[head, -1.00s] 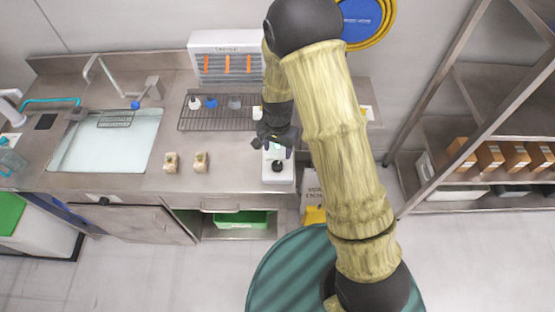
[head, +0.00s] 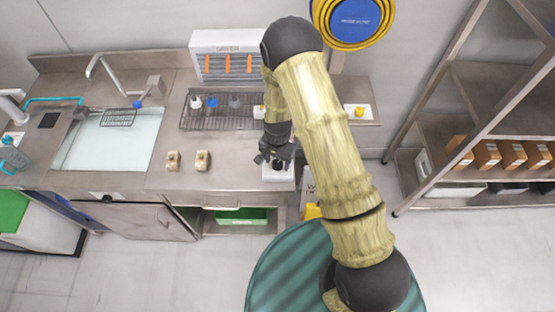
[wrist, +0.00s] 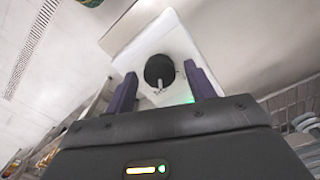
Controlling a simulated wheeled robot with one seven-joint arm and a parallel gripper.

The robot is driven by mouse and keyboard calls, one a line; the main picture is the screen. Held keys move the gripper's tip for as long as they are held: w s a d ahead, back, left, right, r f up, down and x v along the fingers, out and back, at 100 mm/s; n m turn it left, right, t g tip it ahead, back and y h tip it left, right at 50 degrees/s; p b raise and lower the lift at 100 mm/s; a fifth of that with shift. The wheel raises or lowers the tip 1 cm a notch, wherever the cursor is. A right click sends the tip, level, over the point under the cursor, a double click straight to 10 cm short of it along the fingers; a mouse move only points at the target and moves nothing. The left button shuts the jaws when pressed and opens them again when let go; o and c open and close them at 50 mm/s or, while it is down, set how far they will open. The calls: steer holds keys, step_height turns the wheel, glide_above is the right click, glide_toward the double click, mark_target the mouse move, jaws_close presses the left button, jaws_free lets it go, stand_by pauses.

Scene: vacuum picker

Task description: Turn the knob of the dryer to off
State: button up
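A small white box (head: 279,174) with a round black knob stands at the right front of the steel counter, mostly under my gripper. In the wrist view the black knob (wrist: 159,68) sits on the box's white face (wrist: 182,48), with a pale pointer mark and a green glow beside it. My gripper (head: 277,162) is over the box. In the wrist view its two purple fingers (wrist: 160,80) are apart, one on each side of the knob, with nothing held. I cannot tell whether they reach down around it. A white wall unit (head: 228,58) with orange strips carries a label too blurred to read.
Two small beige blocks (head: 188,161) stand on the counter left of the box. Behind is a dark rack (head: 222,118) with several small bottles. A sink (head: 105,145) is at left, a metal shelf (head: 470,195) at right.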

steer(key=c, duration=0.9)
steer(key=shift+n+b, duration=0.3)
steer(key=shift+n, duration=0.1)
steer(key=shift+w+f+n+b, duration=0.1)
steer(key=shift+n+b, duration=0.8)
steer(key=shift+n, duration=0.3)
steer(key=n+b, duration=0.2)
steer(key=n, duration=0.1)
steer(key=n+b, duration=0.1)
steer(key=n, duration=0.3)
steer(key=n+b, duration=0.1)
steer(key=n, duration=0.2)
steer(key=shift+n, duration=0.3)
